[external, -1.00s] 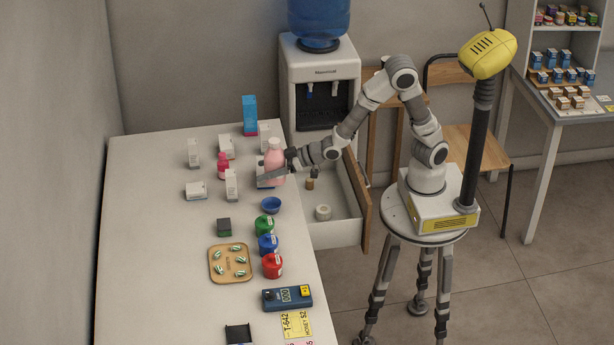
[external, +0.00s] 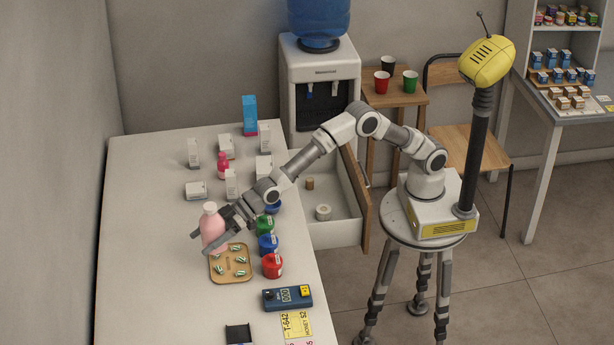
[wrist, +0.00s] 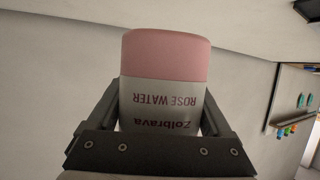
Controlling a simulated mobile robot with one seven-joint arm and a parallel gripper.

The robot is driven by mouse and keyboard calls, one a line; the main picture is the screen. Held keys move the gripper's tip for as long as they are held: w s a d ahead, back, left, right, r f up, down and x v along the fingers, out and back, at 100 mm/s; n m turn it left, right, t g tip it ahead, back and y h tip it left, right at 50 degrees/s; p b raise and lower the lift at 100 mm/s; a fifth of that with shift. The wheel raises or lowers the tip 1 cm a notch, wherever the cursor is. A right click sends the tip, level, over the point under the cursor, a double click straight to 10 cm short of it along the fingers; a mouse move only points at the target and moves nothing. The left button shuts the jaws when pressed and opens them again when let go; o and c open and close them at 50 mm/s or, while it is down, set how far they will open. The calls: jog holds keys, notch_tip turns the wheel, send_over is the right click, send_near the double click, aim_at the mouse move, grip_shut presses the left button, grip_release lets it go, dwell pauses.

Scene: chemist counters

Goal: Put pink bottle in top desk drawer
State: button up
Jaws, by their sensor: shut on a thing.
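The pink bottle (external: 213,227) with a white cap is held upright above the desk, near the back left edge of the wooden tray. My gripper (external: 216,236) is shut on it. In the wrist view the bottle (wrist: 165,60) sits between the fingers, its label reading "Zolbrava ROSE WATER" upside down. The top desk drawer (external: 335,224) is pulled open at the desk's right side, with its wooden front (external: 364,210) facing right. It holds a small brown item and a white roll.
Red, blue and green jars (external: 272,265) stand along the desk's right edge. White boxes and a small dark pink bottle (external: 223,166) stand farther back. The wooden tray (external: 245,278) holds several small green-and-white items. The desk's left side is clear.

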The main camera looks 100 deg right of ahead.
jog(key=shift+w+a+r+n+y, duration=0.2)
jog(key=shift+w+a, duration=0.1)
jog(key=shift+a, duration=0.35)
jog(key=shift+w+a+r+n+y, duration=0.1)
jog(key=shift+w+a+r, duration=0.15)
jog(key=shift+a, duration=0.35)
send_over(209, 310)
notch_tip(209, 310, down, 7)
jog(key=shift+w+a+r+b, duration=0.1)
jog(key=shift+a+b, duration=0.05)
jog(key=shift+b, duration=0.2)
jog(key=shift+f+b, duration=0.3)
jog(key=shift+f, duration=1.7)
jog(key=shift+f, duration=0.25)
jog(key=o, duration=1.5)
jog(key=shift+r, duration=0.25)
